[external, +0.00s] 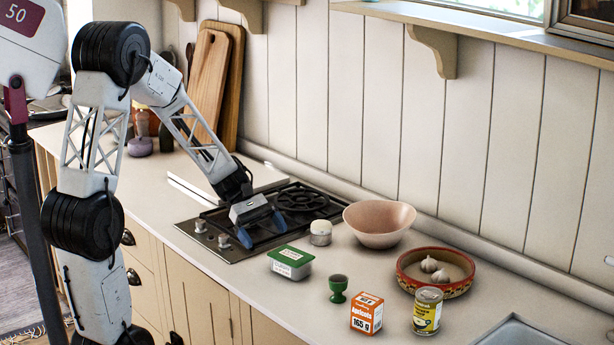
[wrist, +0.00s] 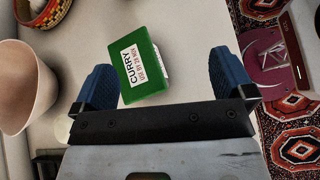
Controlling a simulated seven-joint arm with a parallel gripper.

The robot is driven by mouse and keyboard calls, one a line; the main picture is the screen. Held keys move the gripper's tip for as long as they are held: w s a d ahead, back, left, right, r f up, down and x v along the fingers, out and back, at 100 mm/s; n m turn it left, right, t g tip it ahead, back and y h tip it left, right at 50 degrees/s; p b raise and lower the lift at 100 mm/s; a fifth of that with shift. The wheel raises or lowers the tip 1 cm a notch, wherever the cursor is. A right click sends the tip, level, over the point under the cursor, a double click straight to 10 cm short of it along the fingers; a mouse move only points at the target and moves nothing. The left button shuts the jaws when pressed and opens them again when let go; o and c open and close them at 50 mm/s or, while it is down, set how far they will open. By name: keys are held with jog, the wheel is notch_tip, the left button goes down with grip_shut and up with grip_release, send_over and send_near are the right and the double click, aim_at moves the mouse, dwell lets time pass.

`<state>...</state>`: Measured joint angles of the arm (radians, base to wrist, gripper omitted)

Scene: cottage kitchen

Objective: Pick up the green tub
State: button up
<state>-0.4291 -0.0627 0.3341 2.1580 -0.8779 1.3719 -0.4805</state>
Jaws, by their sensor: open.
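The green tub (external: 290,261) has a green lid with a white label and stands on the counter near the hob's right edge. In the wrist view the tub (wrist: 143,65) lies between and just ahead of the fingers, its label reading "CURRY". My gripper (external: 262,229) is open and empty over the front right of the hob, a little left of the tub. In the wrist view my gripper (wrist: 162,85) shows two blue fingers spread apart, with the tub not touching either one.
Near the tub are a white-lidded jar (external: 320,233), a green egg cup (external: 338,289), a pink bowl (external: 379,224), an orange carton (external: 366,313), a yellow can (external: 427,311) and a red-rimmed dish (external: 408,280) holding garlic. The gas hob (external: 210,246) lies left. The counter's front edge is close.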

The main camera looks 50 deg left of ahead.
aim_at(285, 252)
jog(key=w+a+f+n, duration=0.1)
jog(key=w+a+f+n+t+h, duration=0.1)
jog(key=a, duration=0.1)
jog(key=w+a+f+n+h, duration=0.1)
jog(key=w+a, duration=0.1)
jog(key=shift+f+n+t, duration=0.15)
jog(key=shift+n+t, duration=0.15)
jog(key=shift+t, duration=0.1)
jog(key=shift+x, duration=1.35)
jog(key=shift+x, duration=2.6)
jog(key=shift+w+a+f, duration=0.1)
jog(key=shift+f, duration=0.1)
jog(key=shift+c, duration=0.5)
jog(key=c, duration=0.9)
jog(key=shift+o, duration=0.2)
